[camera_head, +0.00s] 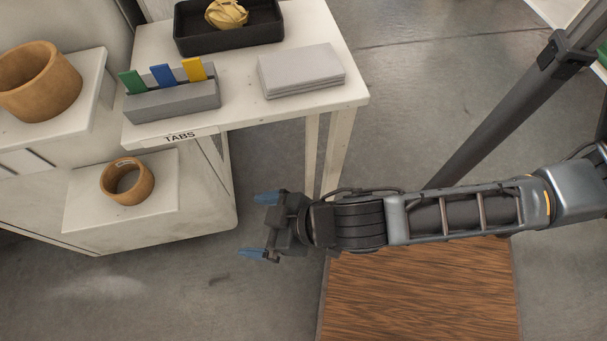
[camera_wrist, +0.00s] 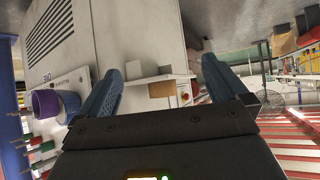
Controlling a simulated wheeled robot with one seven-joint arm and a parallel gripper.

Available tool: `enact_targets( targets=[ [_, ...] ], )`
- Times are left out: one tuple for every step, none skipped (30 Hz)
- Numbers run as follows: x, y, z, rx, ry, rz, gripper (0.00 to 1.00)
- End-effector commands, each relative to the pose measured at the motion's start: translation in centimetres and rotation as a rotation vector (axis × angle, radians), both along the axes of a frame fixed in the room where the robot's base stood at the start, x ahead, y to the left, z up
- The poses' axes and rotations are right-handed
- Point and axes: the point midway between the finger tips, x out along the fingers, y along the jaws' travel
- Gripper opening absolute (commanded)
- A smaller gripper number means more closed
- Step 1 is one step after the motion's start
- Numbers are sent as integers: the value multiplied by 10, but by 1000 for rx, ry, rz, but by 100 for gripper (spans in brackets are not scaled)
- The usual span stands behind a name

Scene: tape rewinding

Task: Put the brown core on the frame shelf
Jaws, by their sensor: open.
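A brown core (camera_head: 127,193), a short open ring with a pale label inside, sits on a low white ledge (camera_head: 80,212) at the left of the head view. A bigger brown ring (camera_head: 22,98) sits on a higher white ledge (camera_head: 98,95) at the upper left. My gripper (camera_head: 257,226) is open and empty, to the right of the low ledge and apart from it. In the wrist view a brown piece (camera_wrist: 160,89) on a white ledge (camera_wrist: 158,78) shows between my open fingers (camera_wrist: 160,72). I cannot tell which surface is the frame shelf.
A white table (camera_head: 345,97) holds a black tray (camera_head: 225,41) with a crumpled yellow item, a grey holder (camera_head: 173,101) with coloured tabs, and a grey stack (camera_head: 300,70). A wood-grain top (camera_head: 420,295) lies below my arm. A dark post (camera_head: 500,110) stands right. Open floor shows below my gripper.

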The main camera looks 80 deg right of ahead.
Motion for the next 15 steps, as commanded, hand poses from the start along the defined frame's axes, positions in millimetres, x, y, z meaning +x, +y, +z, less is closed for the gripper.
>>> enact_targets(
  targets=[
    [-19,-3,11,12,-21,20,100],
    [-28,-3,19,19,-40,35,100],
    [-39,-4,30,27,-68,49,100],
    [-47,-4,40,32,-92,60,100],
    [-55,-5,50,35,-115,67,100],
    [-65,-6,64,39,-148,74,100],
    [-71,-7,75,40,-173,76,100],
    [-77,-8,86,39,-198,77,100],
    [-84,-10,101,36,-232,76,100],
    [-89,-11,111,34,-254,72,100],
    [-94,-13,121,29,-277,70,100],
    [-99,-15,132,23,-302,64,100],
    [-102,-16,141,18,-320,60,100],
    [-105,-18,147,14,-336,55,100],
    [-108,-19,156,8,-353,50,100]
  ],
)
